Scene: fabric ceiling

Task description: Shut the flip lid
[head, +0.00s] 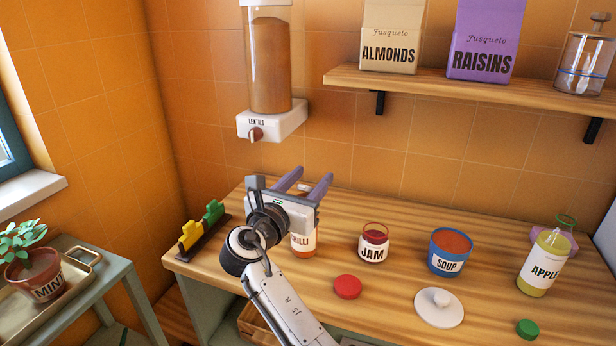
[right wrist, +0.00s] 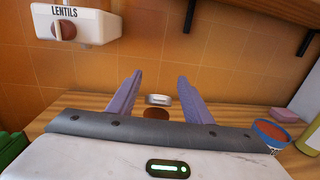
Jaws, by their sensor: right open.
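The chilli bottle (head: 303,243) stands on the wooden counter, with orange-red contents, mostly hidden behind my right gripper. In the right wrist view its dark red round top (right wrist: 155,114) shows between the fingers. A small white flip lid (right wrist: 158,100) stands raised at the far side of that top. In the head view a bit of the white lid (head: 304,187) shows between the fingers. My right gripper (head: 313,174) is open with nothing between its purple fingertips (right wrist: 160,76), which reach out over the bottle. Contact with the lid cannot be told. My left gripper is not in view.
To the right stand a jam jar (head: 373,246), a soup tin (head: 449,254) and an apple bottle (head: 544,264). A red lid (head: 348,287), a white lid (head: 439,307) and a green cap (head: 527,329) lie in front. A lentils dispenser (head: 270,118) hangs on the wall above.

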